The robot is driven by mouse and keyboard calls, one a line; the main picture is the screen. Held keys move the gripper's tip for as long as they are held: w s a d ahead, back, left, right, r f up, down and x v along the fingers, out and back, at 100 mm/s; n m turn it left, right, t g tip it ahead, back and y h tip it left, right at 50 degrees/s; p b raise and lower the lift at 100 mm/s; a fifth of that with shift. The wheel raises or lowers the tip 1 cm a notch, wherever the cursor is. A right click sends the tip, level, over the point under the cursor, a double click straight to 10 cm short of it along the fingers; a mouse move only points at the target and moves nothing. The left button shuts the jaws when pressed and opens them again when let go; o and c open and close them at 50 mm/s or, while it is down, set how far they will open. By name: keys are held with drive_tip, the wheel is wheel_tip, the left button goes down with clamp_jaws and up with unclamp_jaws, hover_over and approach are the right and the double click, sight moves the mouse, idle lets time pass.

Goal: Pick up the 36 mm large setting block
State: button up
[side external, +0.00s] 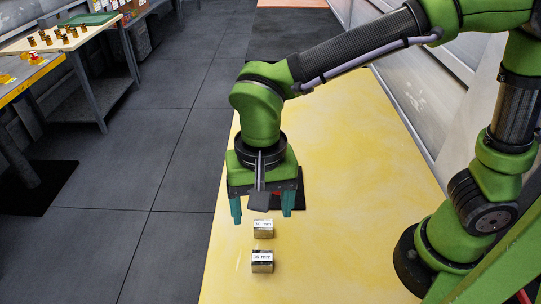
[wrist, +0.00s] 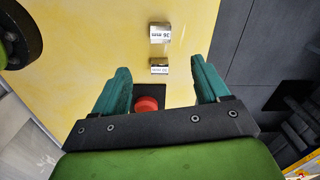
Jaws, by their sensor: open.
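The 36 mm large setting block (side external: 262,262) is a metallic block with a white "36 mm" label. It stands on the yellow table, nearest the side external camera. It also shows near the top of the wrist view (wrist: 160,34), beyond my fingertips. A smaller labelled block (side external: 263,229) stands between it and my gripper; it also shows in the wrist view (wrist: 159,67). My gripper (side external: 262,211) is open, pointing down, with nothing between its teal fingers. In the wrist view my gripper (wrist: 160,72) has the smaller block in line between its fingertips. Its height above the table is hard to judge.
A red round part (wrist: 146,104) sits on a black pad (side external: 294,198) beneath my gripper. The yellow table (side external: 370,150) is clear to the right of the blocks. Its left edge runs close to them. Workbenches (side external: 75,42) with small parts stand apart at the far left.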

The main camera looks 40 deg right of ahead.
drive_tip(key=m, duration=0.2)
hover_over(262, 258)
drive_tip(key=f, duration=1.1)
drive_tip(key=shift+w+d, duration=0.1)
drive_tip(key=shift+d, duration=0.2)
drive_tip(key=f, duration=0.5)
drive_tip(key=shift+a+f, duration=0.1)
drive_tip(key=shift+a, duration=0.15)
clamp_jaws()
